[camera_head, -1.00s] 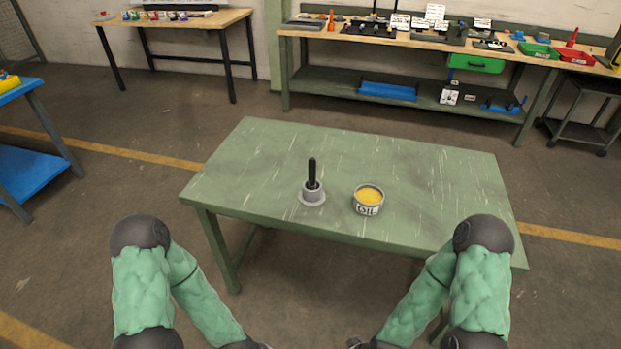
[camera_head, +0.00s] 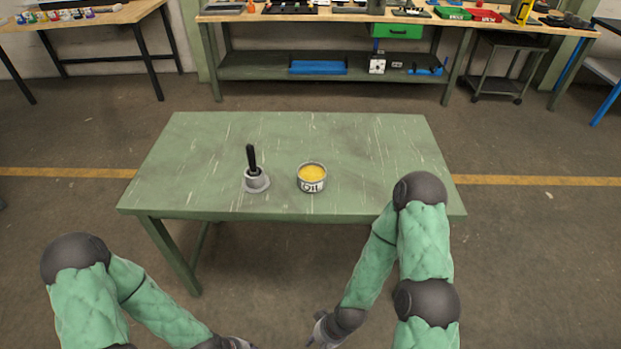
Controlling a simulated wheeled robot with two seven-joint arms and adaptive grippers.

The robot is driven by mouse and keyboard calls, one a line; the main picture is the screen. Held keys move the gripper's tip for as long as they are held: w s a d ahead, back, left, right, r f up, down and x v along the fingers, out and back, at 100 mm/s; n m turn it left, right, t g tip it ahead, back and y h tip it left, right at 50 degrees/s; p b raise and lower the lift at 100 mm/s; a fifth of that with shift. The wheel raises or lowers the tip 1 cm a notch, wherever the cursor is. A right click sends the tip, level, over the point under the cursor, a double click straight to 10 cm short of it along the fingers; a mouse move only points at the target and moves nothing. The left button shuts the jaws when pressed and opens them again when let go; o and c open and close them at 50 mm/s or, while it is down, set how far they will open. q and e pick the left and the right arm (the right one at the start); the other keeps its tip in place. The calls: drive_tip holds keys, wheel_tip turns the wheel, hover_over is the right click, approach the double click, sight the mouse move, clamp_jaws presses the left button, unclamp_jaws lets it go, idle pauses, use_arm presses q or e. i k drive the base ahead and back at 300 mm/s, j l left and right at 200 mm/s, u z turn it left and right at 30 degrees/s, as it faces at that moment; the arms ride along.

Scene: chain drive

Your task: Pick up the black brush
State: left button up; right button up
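The black brush (camera_head: 251,158) stands nearly upright, tilted slightly left, in a grey holder (camera_head: 257,182) on the green table. Only its handle shows; its lower end is hidden in the holder. My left gripper is at the bottom edge of the picture, mostly cut off, in front of the table and well short of the brush. My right gripper is also at the bottom edge, with its fingers out of the picture. Neither gripper touches the brush.
A round tin (camera_head: 311,184) marked "Oil", with yellow content, stands right of the holder. The green table (camera_head: 370,150) is otherwise clear. A workbench (camera_head: 270,68) with tools stands against the back wall. Another table (camera_head: 110,20) is at the far left.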

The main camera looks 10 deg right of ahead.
sight(250, 149)
drive_tip(key=u, duration=0.3)
drive_tip(key=i+l+u, duration=0.15)
drive_tip(key=l+u, duration=0.15)
drive_tip(key=i+l+u, duration=0.1)
drive_tip(key=l+u, duration=0.55)
drive_tip(key=l, duration=0.15)
